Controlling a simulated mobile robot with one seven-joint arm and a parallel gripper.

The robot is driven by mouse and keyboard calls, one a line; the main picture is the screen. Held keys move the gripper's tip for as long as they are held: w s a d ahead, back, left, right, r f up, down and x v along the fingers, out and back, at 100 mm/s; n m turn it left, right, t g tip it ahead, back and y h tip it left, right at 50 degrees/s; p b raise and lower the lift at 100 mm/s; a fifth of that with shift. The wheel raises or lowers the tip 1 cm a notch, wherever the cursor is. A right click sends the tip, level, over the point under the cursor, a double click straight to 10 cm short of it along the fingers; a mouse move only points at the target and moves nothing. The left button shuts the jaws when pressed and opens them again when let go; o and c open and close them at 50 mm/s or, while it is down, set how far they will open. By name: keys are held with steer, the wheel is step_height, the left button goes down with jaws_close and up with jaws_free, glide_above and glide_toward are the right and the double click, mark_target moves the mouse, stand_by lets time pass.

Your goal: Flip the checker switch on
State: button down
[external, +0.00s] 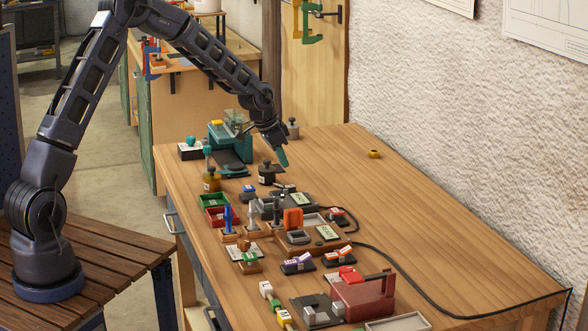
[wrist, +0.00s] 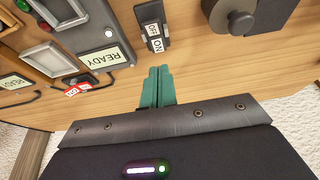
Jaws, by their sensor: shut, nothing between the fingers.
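A small dark switch (wrist: 166,42) with a white ON/OFF label lies on the bench in the wrist view, just beyond my fingertips. Its ON end is nearer to me; its lever position cannot be told. In the external view a small dark piece that looks like this switch (external: 284,187) lies beside a grey device with a READY screen (external: 298,199). That device (wrist: 101,58) is left of the switch in the wrist view. My gripper (wrist: 158,72) has its teal fingers together, empty, apart from the switch. In the external view my gripper (external: 283,158) is above the bench.
A dark round-topped pot (external: 267,174) stands close to the switch, and a dark cylinder (wrist: 240,20) shows right of it in the wrist view. Several trays, tools and a second device (external: 322,236) crowd the near bench. The bench's right side (external: 400,205) is mostly clear, apart from a black cable.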

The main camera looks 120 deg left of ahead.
step_height(320, 180, up, 8)
steer(key=shift+r, duration=0.2)
stand_by(0.6)
steer(key=w+d+r+m, duration=0.1)
steer(key=w+d+r, duration=0.45)
steer(key=d, duration=0.45)
steer(key=w+d+r+m, duration=0.1)
steer(key=w+d+r, duration=0.5)
steer(key=d, duration=0.5)
steer(key=w+d+r+m, duration=0.1)
steer(key=w+d+r, duration=0.15)
steer(key=d, duration=0.65)
steer(key=w+d+r+m, duration=0.1)
steer(key=d+r, duration=0.2)
steer(key=d, duration=0.7)
steer(key=s+d+r+m+t+h, duration=0.1)
steer(key=s+d, duration=0.2)
steer(key=d, duration=0.7)
steer(key=s+d+r+m, duration=0.15)
steer(key=s+d, duration=0.25)
steer(key=d, duration=0.5)
steer(key=s+d+f+m+h, duration=0.2)
steer(key=s+d+f, duration=0.1)
steer(key=s+d, duration=1)
steer(key=shift+s+d+t, duration=0.3)
steer(key=shift+s, duration=0.05)
steer(key=shift+m, duration=0.25)
